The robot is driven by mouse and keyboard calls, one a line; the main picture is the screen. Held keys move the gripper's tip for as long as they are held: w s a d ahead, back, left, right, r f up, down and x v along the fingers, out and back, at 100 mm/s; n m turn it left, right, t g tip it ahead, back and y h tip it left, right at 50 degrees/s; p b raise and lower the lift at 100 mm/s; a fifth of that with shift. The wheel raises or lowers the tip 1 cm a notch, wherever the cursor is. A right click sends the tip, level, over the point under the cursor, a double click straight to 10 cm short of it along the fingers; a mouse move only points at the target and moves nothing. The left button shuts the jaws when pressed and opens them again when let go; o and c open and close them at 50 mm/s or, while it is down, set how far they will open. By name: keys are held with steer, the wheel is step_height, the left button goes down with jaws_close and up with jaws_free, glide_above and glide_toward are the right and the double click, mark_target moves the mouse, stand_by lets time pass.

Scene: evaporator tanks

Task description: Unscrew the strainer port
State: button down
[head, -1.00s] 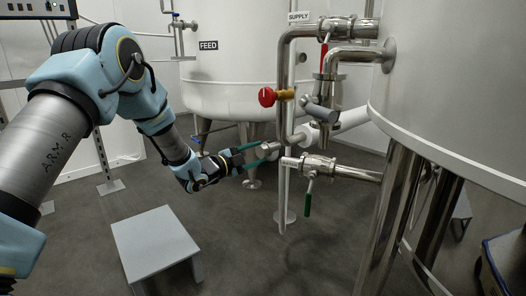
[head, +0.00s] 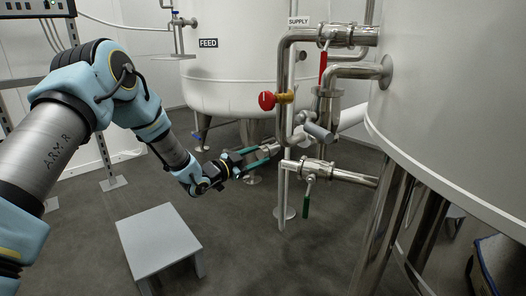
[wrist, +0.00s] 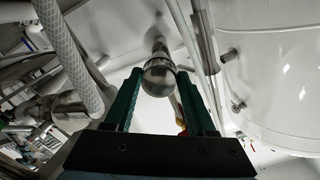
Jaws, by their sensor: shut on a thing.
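My gripper (head: 268,151) is at the pipework in the middle of the head view, its green fingers closed around a small metal fitting (wrist: 159,76). In the wrist view this shiny, rounded piece sits between the two fingers, with a narrower metal part behind it. In the head view the fingers mostly hide it. I cannot tell for certain whether it is the strainer port's cap, or whether it is still joined to the pipe. A grey cylindrical branch (head: 319,132) points down-left from the pipework, just right of the fingers.
A red-knobbed valve (head: 267,101) is above the gripper. A red-handled valve (head: 323,68) is higher right, and a green-handled valve (head: 306,204) lower right. The feed tank (head: 240,80) stands behind, a large tank (head: 460,90) at right. A grey step stool (head: 160,240) stands front left.

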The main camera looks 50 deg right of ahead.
steer(key=n+p, duration=0.1)
steer(key=n, duration=0.1)
steer(key=shift+w+a+n, duration=0.1)
steer(key=shift+w+n, duration=0.05)
steer(key=shift+n, duration=0.15)
steer(key=shift+f+n, duration=0.1)
steer(key=shift+n, duration=0.4)
steer(key=c, duration=0.5)
jaws_free()
